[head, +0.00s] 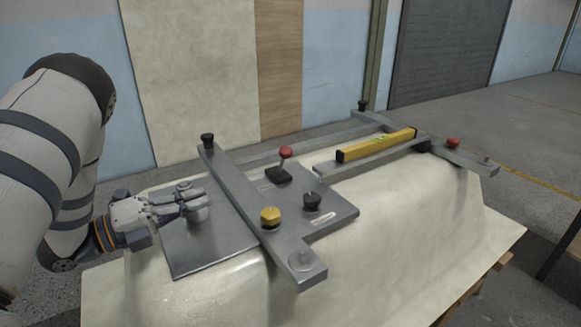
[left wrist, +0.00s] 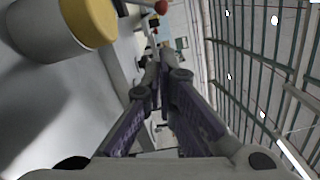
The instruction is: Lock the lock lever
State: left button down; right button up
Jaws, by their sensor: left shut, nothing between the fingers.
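A lever with a red ball knob (head: 285,152) stands up from a black base (head: 278,174) on the grey metal plate (head: 195,248); I take it for the lock lever. The red ball also shows at the top edge of the left wrist view (left wrist: 161,6). My left gripper (head: 190,198) is shut and empty over the left part of the plate. It is left of the long metal bar (head: 235,188) and apart from the lever. In the left wrist view its fingertips (left wrist: 162,68) are close together. My right gripper is out of view.
A yellow knob (head: 270,217) and a black knob (head: 312,200) stand near the bar's front end. The yellow one is large in the wrist view (left wrist: 90,22). A yellow spirit level (head: 375,146) lies farther back. The pale shell's front surface (head: 390,250) is clear.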

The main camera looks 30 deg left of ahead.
aim_at(283, 158)
pick_arm(q)
jog(key=shift+s, duration=0.1)
jog(key=b+x, duration=0.1)
jog(key=x, duration=1.9)
jog(key=shift+a+b, duration=0.1)
jog(key=shift+b, duration=0.2)
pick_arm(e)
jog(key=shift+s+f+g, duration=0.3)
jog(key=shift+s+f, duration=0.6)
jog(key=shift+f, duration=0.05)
pick_arm(q)
jog(key=shift+w, duration=0.3)
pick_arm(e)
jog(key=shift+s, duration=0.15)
